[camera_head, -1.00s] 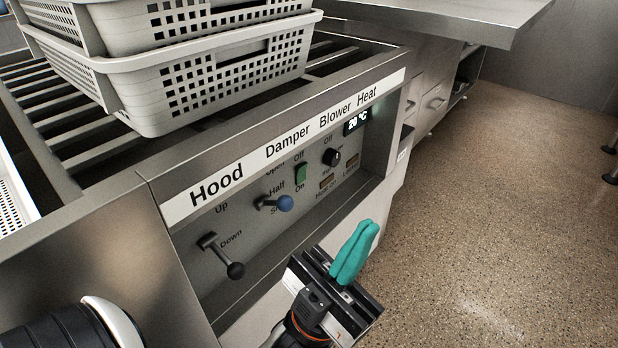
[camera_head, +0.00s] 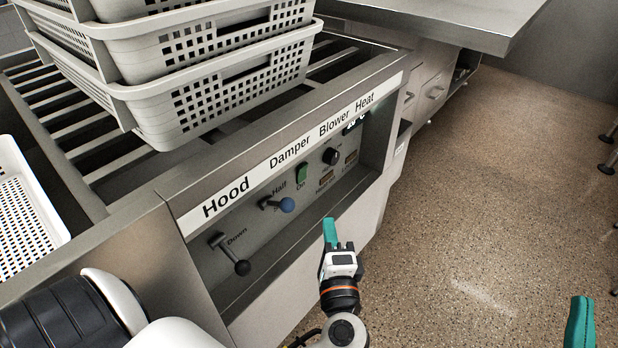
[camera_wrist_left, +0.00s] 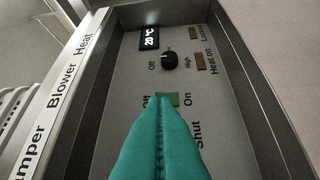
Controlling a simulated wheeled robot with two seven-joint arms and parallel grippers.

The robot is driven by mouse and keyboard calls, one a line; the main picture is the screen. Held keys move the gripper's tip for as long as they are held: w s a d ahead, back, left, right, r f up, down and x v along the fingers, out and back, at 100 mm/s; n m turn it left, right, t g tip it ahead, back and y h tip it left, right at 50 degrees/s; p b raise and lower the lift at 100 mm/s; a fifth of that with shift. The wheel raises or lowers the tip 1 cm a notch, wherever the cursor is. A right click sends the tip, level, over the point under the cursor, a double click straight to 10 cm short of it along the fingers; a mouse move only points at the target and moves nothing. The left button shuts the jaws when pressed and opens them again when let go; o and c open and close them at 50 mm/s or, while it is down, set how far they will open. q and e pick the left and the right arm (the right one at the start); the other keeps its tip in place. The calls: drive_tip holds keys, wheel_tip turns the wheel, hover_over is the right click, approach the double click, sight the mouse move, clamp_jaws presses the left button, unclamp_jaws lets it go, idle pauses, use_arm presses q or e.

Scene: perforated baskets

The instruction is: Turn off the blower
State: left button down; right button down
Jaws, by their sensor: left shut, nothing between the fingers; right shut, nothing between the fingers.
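The blower switch (camera_head: 302,173) is a small green rocker on the recessed control panel, under the Blower label. In the left wrist view the green switch (camera_wrist_left: 172,99) sits between the Off and On marks, just beyond the fingertips and partly hidden by them. I cannot tell whether they touch. My left gripper (camera_head: 329,232), with teal fingers, is shut and empty in front of the panel. Its fingers (camera_wrist_left: 160,103) lie together in the left wrist view. My right gripper (camera_head: 581,322) shows only a teal finger part at the lower right, shut and empty.
A black heat knob (camera_head: 331,156) is near the switch. Stacked perforated baskets (camera_head: 215,105) stand on the slatted top. Open floor lies right.

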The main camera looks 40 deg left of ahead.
sight(307, 168)
use_arm(q)
drive_tip(key=shift+w, duration=0.1)
